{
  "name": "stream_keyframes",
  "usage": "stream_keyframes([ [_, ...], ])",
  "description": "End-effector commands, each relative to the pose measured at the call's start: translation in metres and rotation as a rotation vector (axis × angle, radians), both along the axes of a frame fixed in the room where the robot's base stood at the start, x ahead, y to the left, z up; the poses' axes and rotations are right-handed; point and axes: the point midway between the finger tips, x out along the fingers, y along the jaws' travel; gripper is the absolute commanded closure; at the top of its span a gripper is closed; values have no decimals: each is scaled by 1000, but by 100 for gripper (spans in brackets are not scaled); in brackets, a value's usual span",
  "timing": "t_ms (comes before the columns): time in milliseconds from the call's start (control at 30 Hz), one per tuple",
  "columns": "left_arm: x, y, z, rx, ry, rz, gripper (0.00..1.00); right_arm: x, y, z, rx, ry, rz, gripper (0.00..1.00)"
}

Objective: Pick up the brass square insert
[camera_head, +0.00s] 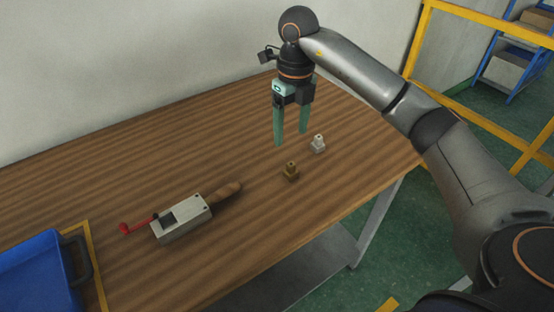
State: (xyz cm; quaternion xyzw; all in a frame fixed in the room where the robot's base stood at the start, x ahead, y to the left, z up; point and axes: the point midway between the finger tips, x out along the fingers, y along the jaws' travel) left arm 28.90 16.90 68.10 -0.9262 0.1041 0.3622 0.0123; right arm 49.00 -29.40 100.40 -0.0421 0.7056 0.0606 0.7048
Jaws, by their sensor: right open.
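A small brass-coloured insert (290,172) with a square base and a narrower top stands upright on the wooden table. A similar silver-white insert (318,144) stands behind it and to the right. My right gripper (291,140) hangs above the table with its green fingers pointing down. It is open and empty, behind the brass insert and left of the silver one, touching neither. My left gripper is not in view.
A blue bin (35,270) is at the lower left. Yellow railing (478,118) stands beyond the table's right edge.

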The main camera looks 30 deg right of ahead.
Motion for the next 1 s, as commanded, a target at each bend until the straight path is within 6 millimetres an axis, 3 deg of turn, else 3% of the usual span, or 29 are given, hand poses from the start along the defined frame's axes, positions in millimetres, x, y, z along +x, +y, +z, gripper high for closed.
stream_keyframes([
  [67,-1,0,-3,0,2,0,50,0,-7,0,-26,1,-15,28],
  [233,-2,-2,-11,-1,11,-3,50,-1,-8,-27,-28,5,-16,28],
  [400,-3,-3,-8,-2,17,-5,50,-1,-8,-55,-29,4,-16,28],
  [667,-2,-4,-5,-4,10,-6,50,-2,-6,-75,-28,2,-14,28],
  [1000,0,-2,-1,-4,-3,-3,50,-5,-1,-118,-26,1,-15,28],
])
